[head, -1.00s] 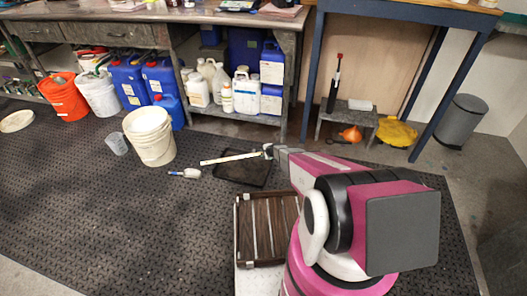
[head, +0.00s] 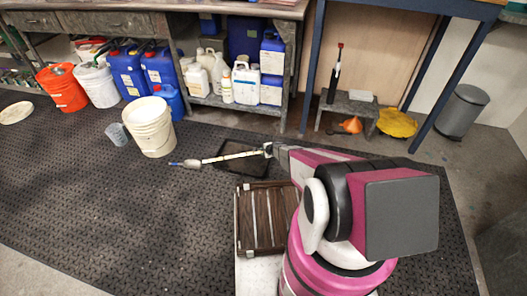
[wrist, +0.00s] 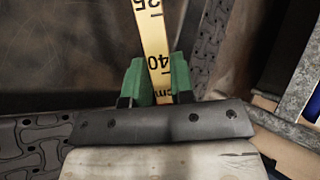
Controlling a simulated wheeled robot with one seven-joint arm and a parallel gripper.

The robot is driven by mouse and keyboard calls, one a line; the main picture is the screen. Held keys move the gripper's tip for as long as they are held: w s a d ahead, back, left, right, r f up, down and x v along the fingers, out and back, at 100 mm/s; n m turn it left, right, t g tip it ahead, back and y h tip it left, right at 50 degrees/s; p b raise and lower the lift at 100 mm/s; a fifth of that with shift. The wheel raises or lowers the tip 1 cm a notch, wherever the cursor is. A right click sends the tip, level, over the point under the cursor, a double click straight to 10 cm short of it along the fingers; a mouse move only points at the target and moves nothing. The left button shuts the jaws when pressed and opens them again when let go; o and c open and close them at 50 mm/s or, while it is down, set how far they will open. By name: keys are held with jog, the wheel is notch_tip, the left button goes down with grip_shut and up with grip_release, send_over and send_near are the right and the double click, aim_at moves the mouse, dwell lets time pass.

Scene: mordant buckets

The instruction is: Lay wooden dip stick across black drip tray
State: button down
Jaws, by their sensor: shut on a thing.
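My gripper (head: 268,150) is shut on the wooden dip stick (head: 232,156), near its right end. In the wrist view, green fingertips (wrist: 155,82) grip the pale stick (wrist: 153,38), whose printed scale shows 35 and 40. The black drip tray (head: 228,173) lies on the floor mat, left of my gripper. The stick spans over the tray from right to left, its far end close to the brush beyond the tray's left side. I cannot tell whether the stick touches the tray's rim. The wrist view shows a dark brown surface behind the stick.
A blue and white brush (head: 185,163) lies left of the tray. A white bucket (head: 150,128) and a small grey cup (head: 116,134) stand further left. A dark slatted wooden crate (head: 262,215) is in front of the tray. The mat at the left front is clear.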

jog(key=c, duration=0.9)
grip_release()
jog(key=shift+r, duration=0.1)
jog(key=v, duration=1)
jog(key=shift+s+d+r, duration=0.2)
jog(key=shift+s, duration=0.1)
